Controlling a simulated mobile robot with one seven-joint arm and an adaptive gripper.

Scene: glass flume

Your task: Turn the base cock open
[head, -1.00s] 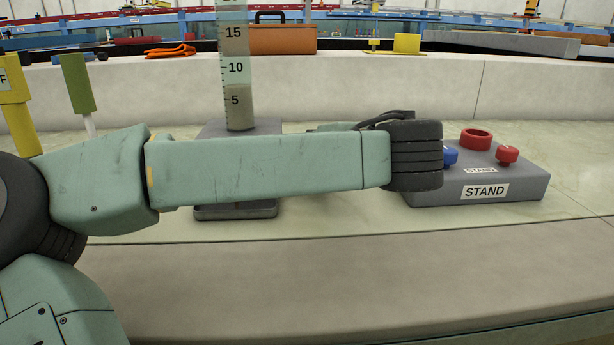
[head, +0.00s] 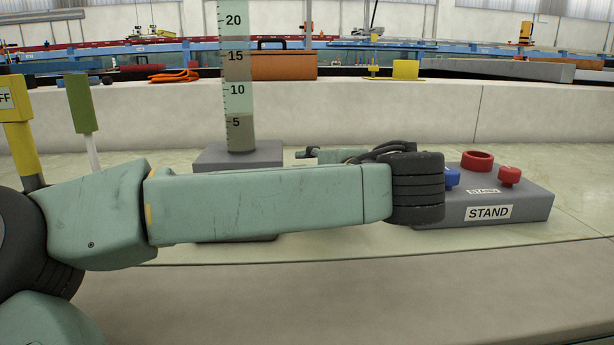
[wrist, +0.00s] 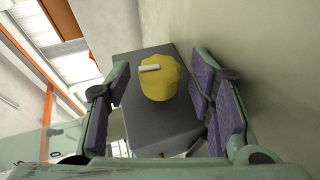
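A clear graduated tube (head: 237,75) with grey sediment-like fill up to about the 5 mark stands on a grey base block (head: 213,156). In the wrist view a yellow knob (wrist: 160,84) with a white mark on it sits on the grey block face (wrist: 150,122); I take it for the base cock. My gripper (wrist: 158,98) is open, with its purple pads on either side of the knob. Gaps show between pads and knob. In the head view my forearm hides the knob and most of the gripper; a dark tip (head: 306,153) shows above the forearm.
A grey STAND box (head: 525,206) with a blue knob (head: 452,178), a red knob (head: 509,175) and a red ring (head: 477,160) is close right of my wrist. Yellow (head: 22,135) and green (head: 82,105) handles stand at left. The front ledge is clear.

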